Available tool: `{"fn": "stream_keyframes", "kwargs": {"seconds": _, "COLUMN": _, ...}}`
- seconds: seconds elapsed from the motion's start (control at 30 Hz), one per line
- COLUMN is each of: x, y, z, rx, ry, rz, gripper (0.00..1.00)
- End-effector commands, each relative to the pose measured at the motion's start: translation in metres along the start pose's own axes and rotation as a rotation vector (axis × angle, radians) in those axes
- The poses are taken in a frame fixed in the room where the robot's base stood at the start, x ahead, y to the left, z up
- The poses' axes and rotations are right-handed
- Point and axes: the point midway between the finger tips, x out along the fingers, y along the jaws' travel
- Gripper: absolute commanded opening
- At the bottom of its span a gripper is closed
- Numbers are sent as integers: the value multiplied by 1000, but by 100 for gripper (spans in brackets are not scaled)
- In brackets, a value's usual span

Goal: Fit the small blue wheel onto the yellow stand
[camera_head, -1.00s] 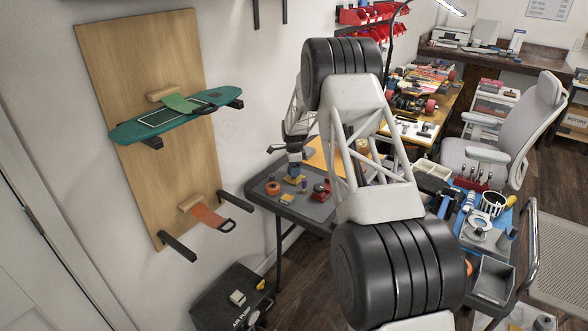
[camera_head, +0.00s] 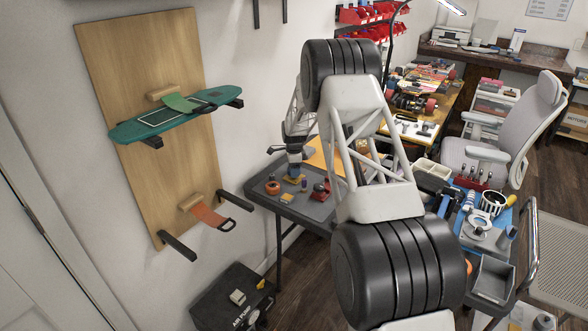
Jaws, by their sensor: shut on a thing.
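My gripper (camera_head: 294,164) points down over the grey-topped table by the wall, small and far off in the head view. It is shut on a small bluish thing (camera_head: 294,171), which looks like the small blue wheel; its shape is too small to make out. A small yellow piece (camera_head: 291,180), probably the yellow stand, sits on the table directly below the gripper tips. I cannot tell whether the held thing touches it. Another yellow piece (camera_head: 287,197) lies nearer the table's front edge.
An orange wheel (camera_head: 272,187) sits left of the gripper on the table (camera_head: 311,208). A small purple piece (camera_head: 304,182) and a red piece with a dark wheel (camera_head: 320,190) are to the right. A wooden wall board (camera_head: 168,70) with a green skateboard stands left.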

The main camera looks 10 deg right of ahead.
Motion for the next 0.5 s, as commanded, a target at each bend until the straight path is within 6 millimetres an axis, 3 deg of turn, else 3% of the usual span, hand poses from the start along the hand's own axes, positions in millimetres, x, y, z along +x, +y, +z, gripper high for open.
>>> {"fn": "stream_keyframes", "kwargs": {"seconds": 0.33, "x": 5, "y": 0, "z": 0, "rx": 0, "ry": 0, "rz": 0, "gripper": 35}}
{"fn": "stream_keyframes", "kwargs": {"seconds": 0.37, "x": 5, "y": 0, "z": 0, "rx": 0, "ry": 0, "rz": -1, "gripper": 62}}
{"fn": "stream_keyframes", "kwargs": {"seconds": 0.43, "x": 5, "y": 0, "z": 0, "rx": 0, "ry": 0, "rz": -1, "gripper": 71}}
{"fn": "stream_keyframes", "kwargs": {"seconds": 0.5, "x": 5, "y": 0, "z": 0, "rx": 0, "ry": 0, "rz": 0, "gripper": 71}}
